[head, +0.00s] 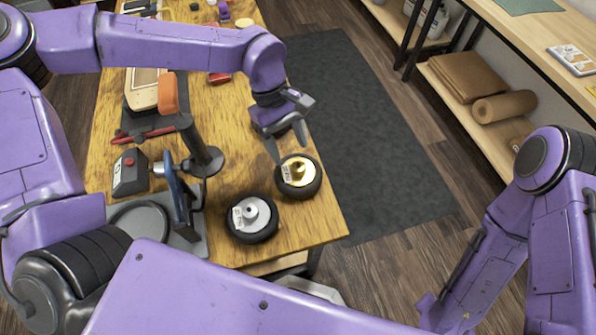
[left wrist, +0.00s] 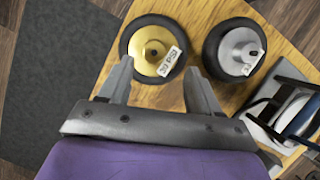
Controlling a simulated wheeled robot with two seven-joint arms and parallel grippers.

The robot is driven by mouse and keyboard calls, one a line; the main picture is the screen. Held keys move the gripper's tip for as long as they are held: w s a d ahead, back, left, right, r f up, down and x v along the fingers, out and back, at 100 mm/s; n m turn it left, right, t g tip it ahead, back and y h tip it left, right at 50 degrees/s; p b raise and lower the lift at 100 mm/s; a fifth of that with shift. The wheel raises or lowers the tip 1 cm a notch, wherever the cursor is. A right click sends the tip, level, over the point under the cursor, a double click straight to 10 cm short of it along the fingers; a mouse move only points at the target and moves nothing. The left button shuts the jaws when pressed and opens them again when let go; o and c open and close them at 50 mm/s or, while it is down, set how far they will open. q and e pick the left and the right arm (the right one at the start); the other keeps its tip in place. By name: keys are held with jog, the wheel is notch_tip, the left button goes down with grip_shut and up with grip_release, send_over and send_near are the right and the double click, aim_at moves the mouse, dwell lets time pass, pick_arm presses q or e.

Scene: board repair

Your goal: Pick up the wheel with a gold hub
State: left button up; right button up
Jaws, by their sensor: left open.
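The wheel with a gold hub (head: 299,176) has a black tyre and a small white label, and lies flat near the right edge of the wooden table. It also shows in the left wrist view (left wrist: 153,50). A similar wheel with a silver hub (head: 251,217) lies beside it, to the lower left in the head view; it also shows in the left wrist view (left wrist: 235,51). My left gripper (head: 288,147) is open and empty, with its fingertips just beside the gold-hub wheel's near rim in the left wrist view (left wrist: 160,75). My right gripper is not in view.
A grey stand (head: 207,160) with an orange-topped lever and a black box with a red button (head: 130,172) stand left of the wheels. A red tool (head: 143,135) lies farther back. The dark mat (head: 360,130) covers the floor right of the table (head: 228,110).

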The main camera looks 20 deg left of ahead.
aim_at(298, 165)
pick_arm(q)
jog(key=x, duration=0.2)
jog(key=w+x, duration=0.1)
jog(key=x, duration=0.1)
jog(key=shift+d+f, duration=0.35)
jog(key=shift+f, duration=0.05)
jog(key=shift+s+f, duration=0.1)
jog(key=shift+s, duration=0.2)
grip_shut()
